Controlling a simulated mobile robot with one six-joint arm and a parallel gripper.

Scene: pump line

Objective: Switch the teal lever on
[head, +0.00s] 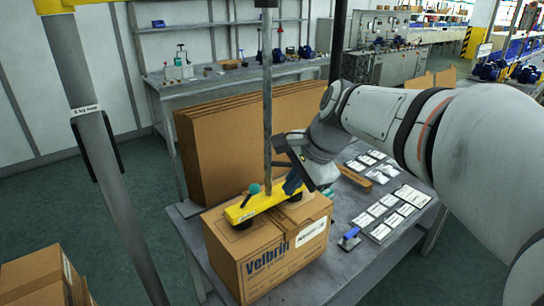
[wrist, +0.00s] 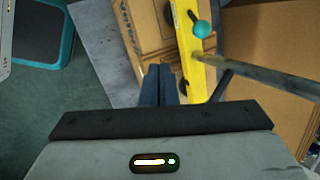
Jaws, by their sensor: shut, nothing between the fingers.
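The teal lever (head: 254,189) is a short lever with a round knob on the yellow lifter bar (head: 258,203). The bar lies across the top of the Velbrin cardboard box (head: 265,250), with black suction cups under its ends. In the wrist view the teal knob (wrist: 202,29) sits by the right edge of the yellow bar (wrist: 187,55). My gripper (head: 291,186) is shut and empty, just right of the lever in the head view. In the wrist view its blue fingers (wrist: 161,84) are left of the bar, apart from the knob. I cannot tell which setting the lever is in.
A grey vertical tube (head: 267,110) rises from the bar, close to my gripper. Flat cardboard sheets (head: 245,125) stand behind the box. Labels (head: 383,212) and a blue-handled tool (head: 349,239) lie on the table (head: 330,276) to the right. A teal-rimmed dark item (wrist: 42,30) shows on the floor.

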